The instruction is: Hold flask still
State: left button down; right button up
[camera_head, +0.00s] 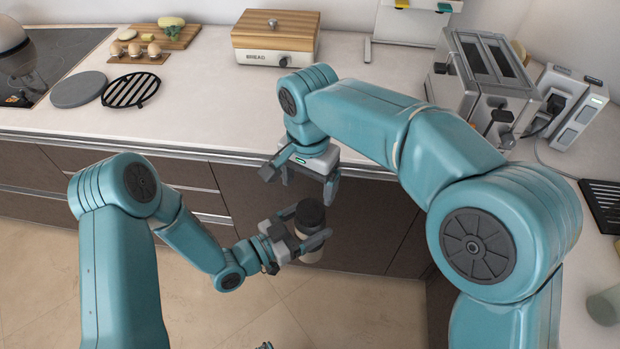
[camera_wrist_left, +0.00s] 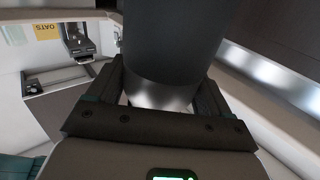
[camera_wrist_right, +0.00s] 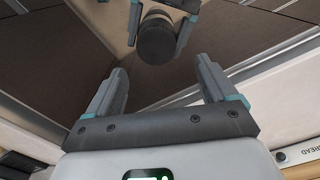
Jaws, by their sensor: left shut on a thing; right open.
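The flask (camera_head: 310,216) has a dark cap and a paler metallic body. My left gripper (camera_head: 302,242) is shut around its body and holds it in the air in front of the lower cabinets. In the left wrist view the dark part of the flask (camera_wrist_left: 170,40) rises between the fingers, with a shiny metal band below it. My right gripper (camera_head: 303,175) is open and empty, above the flask near the counter's front edge. In the right wrist view the dark cap (camera_wrist_right: 156,38) shows beyond my open fingers (camera_wrist_right: 163,88), apart from them.
The counter edge (camera_head: 230,155) runs just behind my grippers, with brown drawers below. A bread box (camera_head: 276,38), a toaster (camera_head: 485,75), a round trivet (camera_head: 131,90) and a cutting board (camera_head: 160,36) stand on the counter. The middle of the counter is clear.

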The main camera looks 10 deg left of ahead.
aim_at(309, 207)
notch_tip(309, 207, down, 7)
jog(key=shift+f, duration=0.1)
dwell(0.3)
